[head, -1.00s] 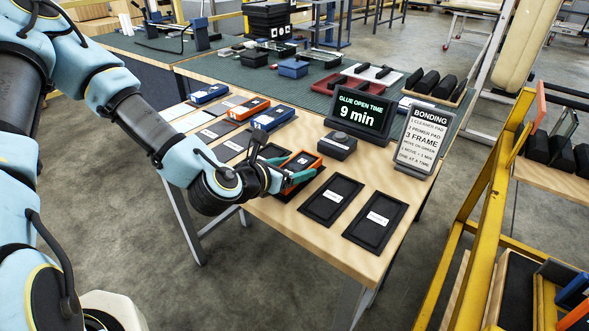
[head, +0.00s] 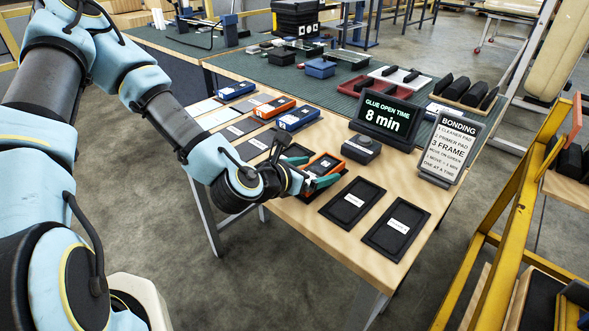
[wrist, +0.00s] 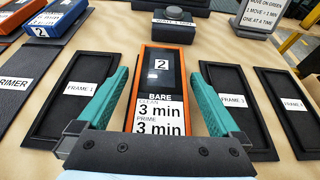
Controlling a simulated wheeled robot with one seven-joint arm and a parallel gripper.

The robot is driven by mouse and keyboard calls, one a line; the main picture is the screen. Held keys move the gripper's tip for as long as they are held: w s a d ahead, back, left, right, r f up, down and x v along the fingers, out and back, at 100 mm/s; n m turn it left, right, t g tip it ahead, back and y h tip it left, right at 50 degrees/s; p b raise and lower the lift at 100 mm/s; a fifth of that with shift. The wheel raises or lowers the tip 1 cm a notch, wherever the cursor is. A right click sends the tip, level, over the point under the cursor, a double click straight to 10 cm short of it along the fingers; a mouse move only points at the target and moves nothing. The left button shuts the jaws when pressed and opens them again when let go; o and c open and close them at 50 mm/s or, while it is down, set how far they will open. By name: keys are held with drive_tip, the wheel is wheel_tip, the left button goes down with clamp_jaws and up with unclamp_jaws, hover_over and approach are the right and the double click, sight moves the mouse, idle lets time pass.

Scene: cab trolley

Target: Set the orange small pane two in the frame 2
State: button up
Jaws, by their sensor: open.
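The orange small pane two (wrist: 158,85) lies flat with its 2 label up, its tag reading BARE, clean 3 min and prime 3 min. It also shows in the head view (head: 328,161). It lies in the row of frames, between FRAME 1 (wrist: 62,112) and another black frame (wrist: 262,138). In the head view a dark border (head: 303,197) shows beneath it, likely frame 2; its label is hidden. My gripper (wrist: 160,76) is open, its green fingers on either side of the pane with gaps. Whether the pane is fully seated I cannot tell.
A sign (head: 385,117) reads glue open time 8 min, beside a bonding notice (head: 448,148). A dark box (head: 361,148) stands behind the pane. Other panes, blue (head: 298,117) and orange (head: 275,108), lie to the left. Two empty frames (head: 352,204) lie to the right.

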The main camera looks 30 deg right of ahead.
drive_tip(key=p+v, duration=0.2)
drive_tip(key=p, duration=0.2)
drive_tip(key=p+v, duration=0.3)
drive_tip(key=p, duration=0.1)
drive_tip(key=shift+a+r+p, duration=0.1)
drive_tip(key=shift+r+p, duration=0.25)
drive_tip(key=shift+r, duration=0.1)
drive_tip(key=p+v, duration=0.4)
drive_tip(key=p, duration=0.1)
drive_tip(key=shift+s+a, duration=0.1)
drive_tip(key=shift+a, duration=0.2)
drive_tip(key=shift+s+a+p, duration=0.2)
drive_tip(key=shift+a+p, duration=0.45)
drive_tip(key=shift+p, duration=0.2)
